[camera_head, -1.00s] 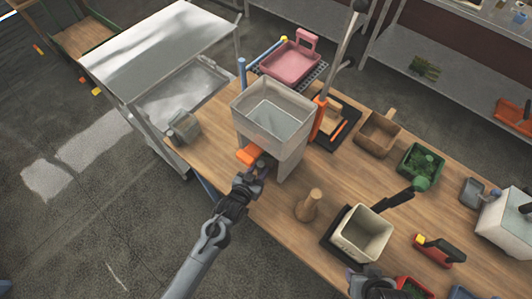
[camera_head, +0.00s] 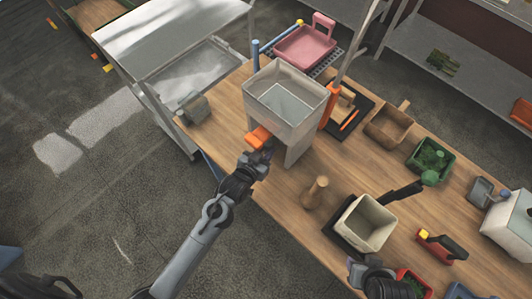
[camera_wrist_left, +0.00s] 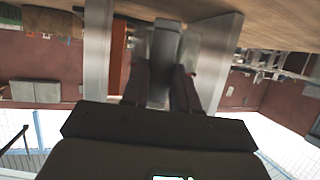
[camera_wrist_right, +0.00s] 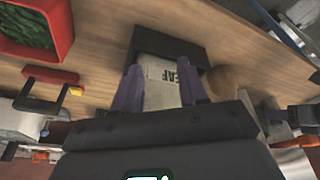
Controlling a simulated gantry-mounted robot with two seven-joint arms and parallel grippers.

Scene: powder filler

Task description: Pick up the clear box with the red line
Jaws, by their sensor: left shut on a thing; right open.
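I cannot make out a red line on any box. A pale open-topped box (camera_head: 312,107) stands on legs at the near left of the wooden table, with a greyish, see-through-looking inside. An orange piece (camera_head: 259,137) sticks out low on its near side. My left gripper (camera_head: 261,158) is there, shut on a grey part (camera_wrist_left: 166,45) that shows between its fingers in the left wrist view; whether this is the orange piece's underside I cannot tell. My right gripper (camera_wrist_right: 163,92) is open, its fingers either side of a cream box (camera_wrist_right: 155,72) with dark lettering, also in the head view (camera_head: 367,222).
A wooden peg-like thing (camera_head: 315,192) stands between the two boxes. A pink tray (camera_head: 305,46) is behind the pale box. A brown box (camera_head: 389,124), a green box (camera_head: 430,158) and a red-and-black tool (camera_head: 436,244) lie to the right. A metal cart (camera_head: 150,45) stands at the left.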

